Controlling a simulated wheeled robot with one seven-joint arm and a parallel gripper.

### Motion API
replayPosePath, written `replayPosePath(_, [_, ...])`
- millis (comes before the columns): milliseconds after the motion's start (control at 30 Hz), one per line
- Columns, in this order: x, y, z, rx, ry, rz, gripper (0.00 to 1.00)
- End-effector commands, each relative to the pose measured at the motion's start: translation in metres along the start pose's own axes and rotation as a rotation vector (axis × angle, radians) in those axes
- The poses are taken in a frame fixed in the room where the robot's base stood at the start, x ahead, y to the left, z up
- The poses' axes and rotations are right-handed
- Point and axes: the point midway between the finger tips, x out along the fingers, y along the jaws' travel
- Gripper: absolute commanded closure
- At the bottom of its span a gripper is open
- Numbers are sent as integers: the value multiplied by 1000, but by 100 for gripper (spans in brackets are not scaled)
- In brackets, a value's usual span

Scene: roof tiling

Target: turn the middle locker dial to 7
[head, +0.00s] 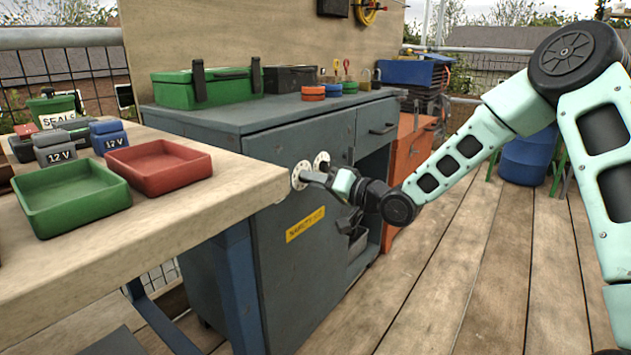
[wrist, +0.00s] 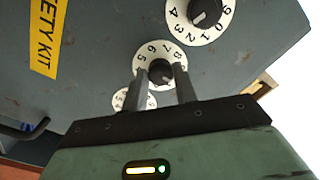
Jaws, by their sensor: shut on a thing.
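In the wrist view, the middle locker dial (wrist: 154,49) is a white ring with black digits around a dark knob (wrist: 160,70). The digits 5, 6, 7 and 8 show along its upper edge. My gripper (wrist: 160,76) is shut on this knob, one finger on each side, and covers the lower part of the ring. I cannot tell which digit the knob points to. In the head view, my gripper (head: 308,178) reaches the front of the grey locker (head: 270,205) from the right, at the white dials.
A larger-looking dial (wrist: 222,28) is at the upper right in the wrist view, and another dial (wrist: 121,98) is partly hidden at lower left. A yellow label (head: 305,224) is below the dials. The wooden workbench (head: 225,200) juts out close left. Deck floor is clear at right.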

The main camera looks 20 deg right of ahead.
Motion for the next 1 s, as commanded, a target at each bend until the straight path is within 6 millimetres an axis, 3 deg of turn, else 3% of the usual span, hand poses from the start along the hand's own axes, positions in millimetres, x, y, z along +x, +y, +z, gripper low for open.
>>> replayPosePath(367, [0,0,1,-190,-10,6,94])
replayPosePath(1000, [0,2,1,-793,-30,26,94])
